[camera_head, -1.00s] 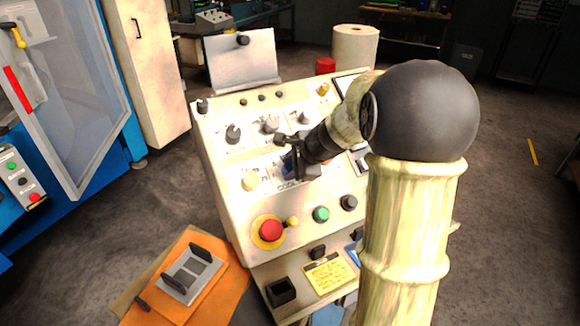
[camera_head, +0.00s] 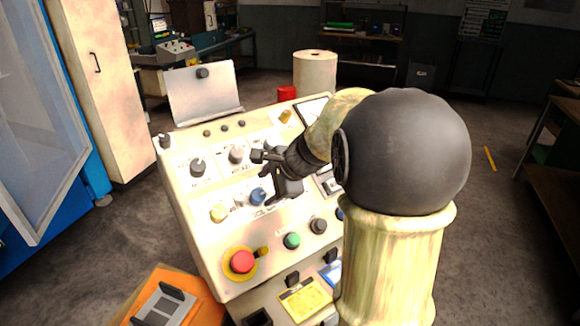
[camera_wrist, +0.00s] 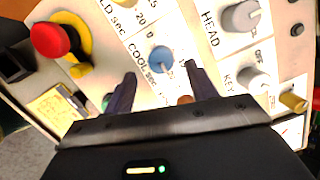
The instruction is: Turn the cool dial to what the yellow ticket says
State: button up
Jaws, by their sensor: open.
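The cool dial is a blue knob (camera_head: 258,196) on the sloped control panel (camera_head: 203,247). In the wrist view the blue knob (camera_wrist: 161,59) sits beside the printed word COOL, just beyond and between my two fingertips. My gripper (camera_head: 268,172) is open and empty above the panel, near the blue knob; it also shows in the wrist view (camera_wrist: 158,75). The yellow ticket (camera_head: 306,298) hangs on the lower front of the console; its writing is too small to read. Part of it shows in the wrist view (camera_wrist: 72,106).
A red mushroom button (camera_head: 242,262), a green button (camera_head: 292,240) and a black button (camera_head: 318,226) stand below the dial. A pale yellow knob (camera_head: 219,212) is to its left.

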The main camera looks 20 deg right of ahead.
jog(key=v, duration=1.1)
jog(key=s+a+f+n+g+h+p, duration=0.2)
jog(key=s+a+f+n, duration=0.2)
jog(key=s+f+n, duration=0.2)
jog(key=s+a+f+n+g+h+p, duration=0.1)
jog(key=s+a+f+n, duration=0.4)
jog(key=f+n, duration=0.5)
jog(key=shift+s+a+f+n+g+h+p, duration=0.25)
jog(key=shift+s+n+g+h+p, duration=0.35)
jog(key=shift+n, duration=0.6)
jog(key=shift+w, duration=0.15)
